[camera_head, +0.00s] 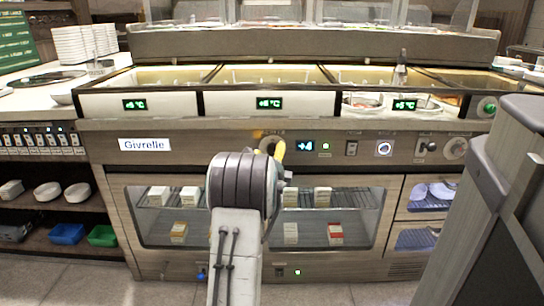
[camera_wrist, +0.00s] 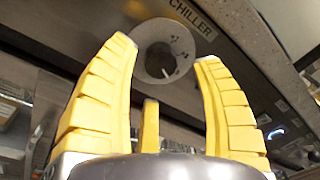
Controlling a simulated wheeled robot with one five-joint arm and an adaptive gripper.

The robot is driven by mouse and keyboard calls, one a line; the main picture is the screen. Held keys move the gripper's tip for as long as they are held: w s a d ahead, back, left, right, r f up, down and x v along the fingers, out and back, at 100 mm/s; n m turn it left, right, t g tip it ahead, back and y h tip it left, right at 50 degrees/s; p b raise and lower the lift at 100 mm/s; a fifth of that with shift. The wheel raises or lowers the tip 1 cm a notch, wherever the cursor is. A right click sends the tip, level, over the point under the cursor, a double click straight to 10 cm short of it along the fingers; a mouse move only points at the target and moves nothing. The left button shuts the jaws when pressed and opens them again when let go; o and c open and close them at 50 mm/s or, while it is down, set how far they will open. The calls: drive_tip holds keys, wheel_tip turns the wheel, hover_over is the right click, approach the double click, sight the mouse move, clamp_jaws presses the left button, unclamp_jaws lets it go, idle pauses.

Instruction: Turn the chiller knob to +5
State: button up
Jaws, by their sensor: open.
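The chiller knob (camera_wrist: 158,62) is a dark round knob inside a pale dial ring with small marks, beneath a CHILLER label (camera_wrist: 190,17) in the wrist view. In the head view it is mostly hidden behind my gripper. The small display (camera_head: 305,147) beside it reads +4. My gripper (camera_head: 275,150) has yellow fingers that reach toward the panel. In the wrist view my gripper (camera_wrist: 165,52) is open, with one fingertip on each side of the dial. I cannot tell whether either finger touches the knob; nothing is held.
Right of the display are a green light (camera_head: 326,147), a switch (camera_head: 351,148), a lit round button (camera_head: 384,148) and another knob (camera_head: 455,148). A glass-fronted cabinet (camera_head: 355,195) lies below. The counter edge (camera_wrist: 255,50) overhangs close to the fingers.

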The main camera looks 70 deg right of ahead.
sight(273, 150)
drive_tip(key=shift+x, duration=1.5)
